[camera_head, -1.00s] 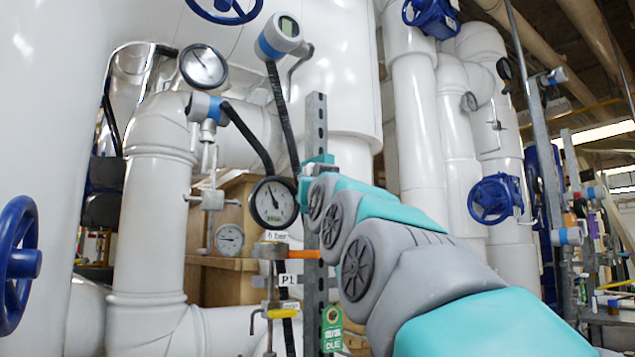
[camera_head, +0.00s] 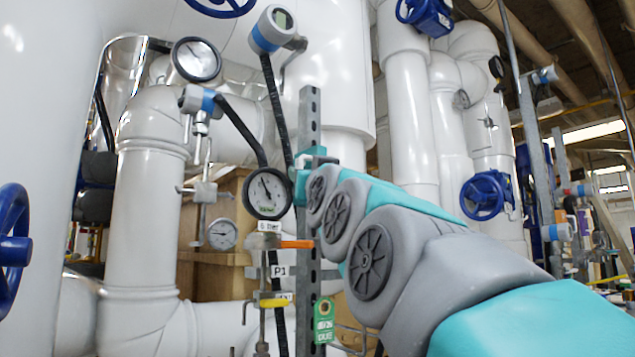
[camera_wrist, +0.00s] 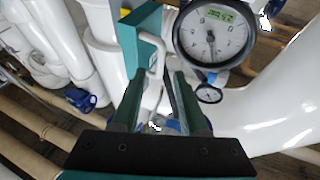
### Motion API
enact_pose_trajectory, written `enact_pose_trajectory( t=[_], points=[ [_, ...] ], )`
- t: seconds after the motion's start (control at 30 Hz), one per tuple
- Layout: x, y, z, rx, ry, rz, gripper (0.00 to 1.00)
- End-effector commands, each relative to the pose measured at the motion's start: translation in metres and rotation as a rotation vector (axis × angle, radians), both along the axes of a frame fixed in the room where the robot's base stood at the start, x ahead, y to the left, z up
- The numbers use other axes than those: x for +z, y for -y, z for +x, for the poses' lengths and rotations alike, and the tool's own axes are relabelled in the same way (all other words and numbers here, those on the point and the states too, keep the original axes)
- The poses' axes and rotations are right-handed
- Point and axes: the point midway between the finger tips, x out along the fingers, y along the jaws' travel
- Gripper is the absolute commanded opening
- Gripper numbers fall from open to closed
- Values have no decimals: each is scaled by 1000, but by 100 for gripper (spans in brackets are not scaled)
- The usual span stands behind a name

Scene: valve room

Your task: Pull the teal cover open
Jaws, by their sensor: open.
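The teal cover (camera_wrist: 143,38) is at the top of the wrist view, left of the large gauge. A pale bent handle (camera_wrist: 157,55) stands at its side. My gripper (camera_wrist: 163,85) is open, with its two dark green fingers pointing toward the cover. The handle is near the gap between the fingertips; I cannot tell whether they touch it. In the head view a small teal part (camera_head: 313,157) shows by the metal post, just above the end of my arm. My fingers are mostly hidden there by the arm.
A large gauge (camera_wrist: 215,32) sits close to the right finger; it also shows in the head view (camera_head: 267,193). The perforated metal post (camera_head: 310,115), an orange lever (camera_head: 296,244) and a green tag (camera_head: 324,320) are close to the arm. White pipes (camera_head: 143,210) stand at left.

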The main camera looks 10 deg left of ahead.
Motion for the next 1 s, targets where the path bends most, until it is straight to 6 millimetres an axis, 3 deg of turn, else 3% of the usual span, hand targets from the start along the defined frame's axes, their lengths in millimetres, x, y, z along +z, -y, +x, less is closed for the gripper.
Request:
enact_pose_trajectory(
  t=[0.33, 1.0],
  points=[
    [-15, 15, -31, 1, 0, 0, 44],
    [-16, 17, -34, 1, -1, -1, 44]
  ],
)
